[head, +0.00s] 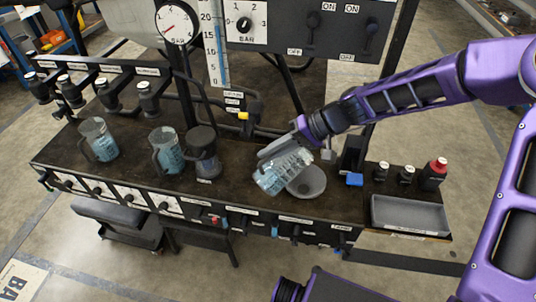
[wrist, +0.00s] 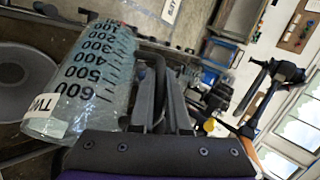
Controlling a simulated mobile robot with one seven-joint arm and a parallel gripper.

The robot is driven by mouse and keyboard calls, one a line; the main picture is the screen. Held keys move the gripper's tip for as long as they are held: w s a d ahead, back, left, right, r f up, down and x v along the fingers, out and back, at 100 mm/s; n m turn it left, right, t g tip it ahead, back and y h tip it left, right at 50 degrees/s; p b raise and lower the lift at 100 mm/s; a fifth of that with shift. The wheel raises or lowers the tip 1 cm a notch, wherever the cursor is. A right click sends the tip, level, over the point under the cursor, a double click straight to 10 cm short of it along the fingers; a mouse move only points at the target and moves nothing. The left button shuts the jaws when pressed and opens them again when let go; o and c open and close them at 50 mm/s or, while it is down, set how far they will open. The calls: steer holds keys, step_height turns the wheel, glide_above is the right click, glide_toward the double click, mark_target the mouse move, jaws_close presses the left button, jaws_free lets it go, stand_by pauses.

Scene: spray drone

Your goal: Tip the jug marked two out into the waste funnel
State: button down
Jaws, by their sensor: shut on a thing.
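My gripper (head: 291,148) is shut on the handle of a clear measuring jug (head: 281,173). In the wrist view, the gripper (wrist: 163,100) holds the jug (wrist: 88,80), whose label begins "TW"; the rest is out of view. Its printed scale runs up to 600. The funnel also shows at the left edge of the wrist view (wrist: 22,88). I see no stream of liquid.
Two more jugs, a left one (head: 99,141) and a middle one (head: 166,151), stand on the bench with bluish contents. A dark canister (head: 203,152) is beside them. Small bottles (head: 406,175) and a grey tray (head: 410,214) lie right. Gauges and switches rise behind.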

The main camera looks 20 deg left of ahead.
steer(key=shift+w+d+f+m+g+y+b, duration=0.2)
steer(key=shift+w+d+g+y+b, duration=0.15)
steer(key=shift+w+g+y, duration=0.2)
steer(key=shift+w+d+f+m+g+y+b, duration=0.2)
steer(key=shift+w+d+g+y, duration=0.1)
steer(key=shift+w+g+y, duration=0.2)
steer(key=shift+w+d+f+m+g+y+b, duration=0.3)
steer(key=shift+w+d+f+g+y+b, duration=0.25)
steer(key=shift+w+y, duration=0.2)
steer(key=shift+w+d+f+m+g+y+b, duration=0.3)
steer(key=shift+w+d+f+g+y+b, duration=0.15)
steer(key=shift+w+g+y, duration=0.2)
steer(key=shift+w+d+r+m+g+y, duration=0.3)
steer(key=shift+w+d+r+g+y, duration=0.1)
steer(key=shift+w+d+y, duration=0.25)
steer(key=shift+w, duration=0.15)
